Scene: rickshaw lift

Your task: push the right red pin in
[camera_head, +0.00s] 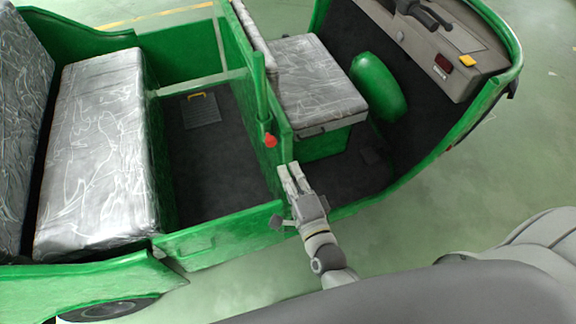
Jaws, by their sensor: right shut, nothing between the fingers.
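A red pin (270,141) sits on the green upright panel between the rear compartment and the driver's area. My right gripper (290,171) is just below and to the right of the pin, in front of the green side of the rickshaw. Its fingers point up toward the panel. They are shut with nothing held, and a small gap shows between them and the pin. No second red pin can be made out. My left gripper is not in view.
The green rickshaw (225,236) fills the left and centre. Silver-covered seats (100,150) stand at the left, with a driver's seat (312,82) behind the panel. A grey lever-like knob (277,222) is left of my wrist. Green floor (440,215) is clear at the right.

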